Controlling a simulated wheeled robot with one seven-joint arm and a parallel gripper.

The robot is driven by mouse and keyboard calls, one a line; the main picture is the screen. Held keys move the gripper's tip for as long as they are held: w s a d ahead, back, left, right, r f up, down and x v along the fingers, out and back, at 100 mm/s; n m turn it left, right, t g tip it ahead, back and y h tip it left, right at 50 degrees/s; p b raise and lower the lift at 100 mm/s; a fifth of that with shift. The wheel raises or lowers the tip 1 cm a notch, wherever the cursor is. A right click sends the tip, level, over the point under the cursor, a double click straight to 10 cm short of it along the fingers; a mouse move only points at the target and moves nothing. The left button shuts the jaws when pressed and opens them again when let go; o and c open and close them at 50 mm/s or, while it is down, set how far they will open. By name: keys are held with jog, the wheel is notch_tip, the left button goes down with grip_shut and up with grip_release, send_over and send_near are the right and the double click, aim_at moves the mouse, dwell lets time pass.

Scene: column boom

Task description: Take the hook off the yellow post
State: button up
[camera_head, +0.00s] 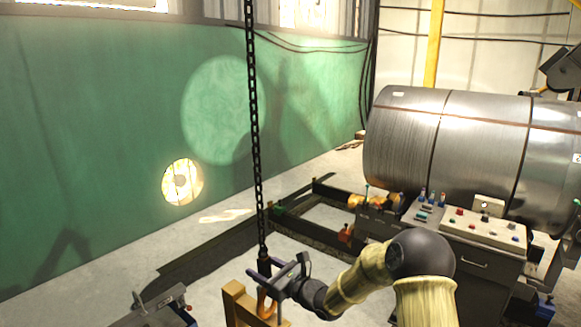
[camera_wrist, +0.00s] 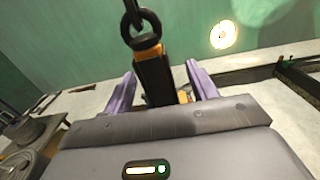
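A dark chain (camera_head: 254,130) hangs down to a black hook block (camera_head: 264,265) with an orange hook (camera_head: 266,302) below it. The hook is at the yellow post (camera_head: 236,303) at the bottom of the head view; how it sits on the post is partly hidden. My gripper (camera_head: 270,273) is at the block. In the wrist view the block (camera_wrist: 153,78), with a ring (camera_wrist: 140,26) on top, stands between my two purple fingers (camera_wrist: 161,92). The fingers are spread, with a visible gap on the right side. A little orange shows behind the block.
A large metal coil (camera_head: 450,150) lies at the right, behind a control console (camera_head: 465,232) with coloured buttons. A dark machine part (camera_head: 160,307) stands left of the post. A low dark frame (camera_head: 325,210) lies on the floor behind.

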aim_at(263, 250)
jog(key=c, duration=1.2)
jog(key=shift+o, duration=0.2)
jog(key=shift+w+a+r+p, duration=0.15)
jog(key=shift+r+p, duration=0.35)
jog(key=shift+r, duration=0.55)
jog(key=shift+r+p, duration=0.85)
jog(key=shift+r, duration=1.1)
grip_shut()
jog(key=shift+w+d, duration=0.3)
jog(key=shift+d, duration=0.15)
